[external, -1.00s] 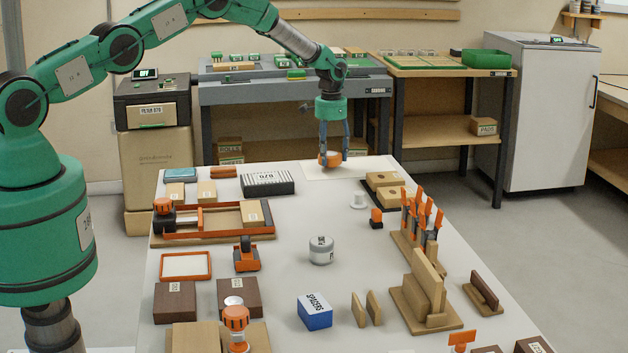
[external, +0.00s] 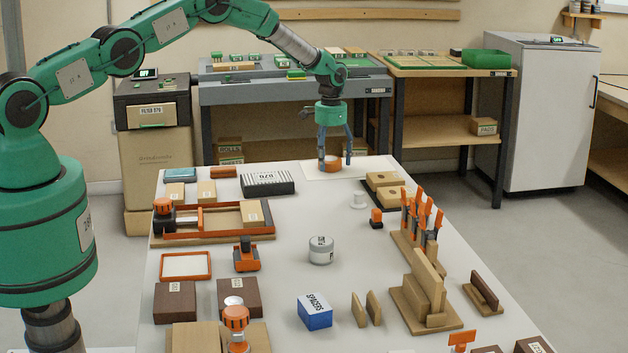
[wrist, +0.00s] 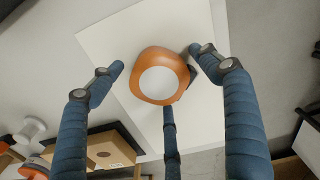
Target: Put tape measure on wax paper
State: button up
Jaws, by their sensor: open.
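The tape measure (external: 332,166) is a rounded orange case with a pale top. It rests on the wax paper (external: 372,170), a pale cream sheet at the far end of the bench. In the wrist view the tape measure (wrist: 160,76) lies within the outline of the wax paper (wrist: 110,45). My gripper (external: 335,160) is right above the tape measure with its blue fingers spread. In the wrist view the open fingers of my gripper (wrist: 160,75) stand apart around the tape measure. Whether one finger still touches it I cannot tell.
A black-and-white striped box (external: 267,183) stands left of the paper. A dark tray with wooden blocks (external: 384,186) is close in front of it, and a white spool-like piece (external: 358,200) is nearer. The middle of the bench holds a grey tin (external: 321,250).

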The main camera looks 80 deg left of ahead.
aim_at(331, 158)
notch_tip(331, 158, up, 12)
jog(key=p, duration=0.1)
dwell(0.7)
jog(key=shift+r, duration=0.1)
dwell(0.4)
jog(key=shift+r, duration=0.1)
